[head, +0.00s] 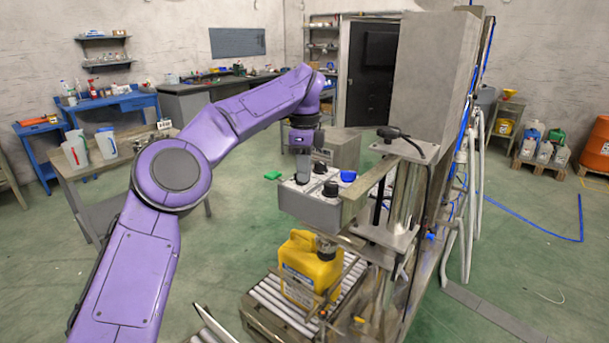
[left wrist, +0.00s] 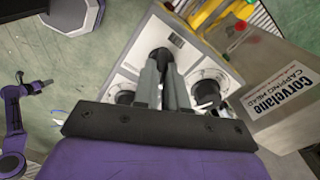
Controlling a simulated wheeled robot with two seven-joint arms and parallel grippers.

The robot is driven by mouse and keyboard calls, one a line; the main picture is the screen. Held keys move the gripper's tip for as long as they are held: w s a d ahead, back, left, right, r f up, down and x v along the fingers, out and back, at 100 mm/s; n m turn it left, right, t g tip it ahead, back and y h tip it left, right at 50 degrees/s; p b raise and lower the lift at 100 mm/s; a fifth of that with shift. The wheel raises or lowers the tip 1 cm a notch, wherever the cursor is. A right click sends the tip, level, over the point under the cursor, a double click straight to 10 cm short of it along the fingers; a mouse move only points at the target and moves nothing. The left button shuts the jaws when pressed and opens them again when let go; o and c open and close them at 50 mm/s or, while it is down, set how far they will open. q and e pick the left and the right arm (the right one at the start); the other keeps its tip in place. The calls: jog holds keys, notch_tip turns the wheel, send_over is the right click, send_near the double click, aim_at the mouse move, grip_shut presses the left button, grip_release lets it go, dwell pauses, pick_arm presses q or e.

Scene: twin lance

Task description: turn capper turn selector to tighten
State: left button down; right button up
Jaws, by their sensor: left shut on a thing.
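The capper's grey control box (head: 308,208) stands over the conveyor in the head view, with black selector knobs on its pale top face. My left gripper (head: 302,178) points down onto this face from above. In the left wrist view, its fingers (left wrist: 163,70) are shut on a black selector knob (left wrist: 160,54) at the middle of the panel (left wrist: 128,60). Its fingers partly hide that knob, and the setting marks are too small to read. Two other round knobs sit on either side, a left knob (left wrist: 122,94) and a right knob (left wrist: 208,88).
A yellow jug (head: 302,265) stands on the roller conveyor (head: 268,300) below the box. A labelled capping head housing (left wrist: 285,90) is close at the right in the wrist view.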

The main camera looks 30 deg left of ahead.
pick_arm(q)
jog(key=shift+f+n, duration=0.1)
jog(key=shift+n, duration=0.5)
jog(key=c, duration=1.2)
grip_release()
jog(key=shift+a, duration=0.15)
notch_tip(320, 180, up, 11)
jog(key=p, duration=0.6)
jog(key=shift+f, duration=0.2)
jog(key=shift+f, duration=0.1)
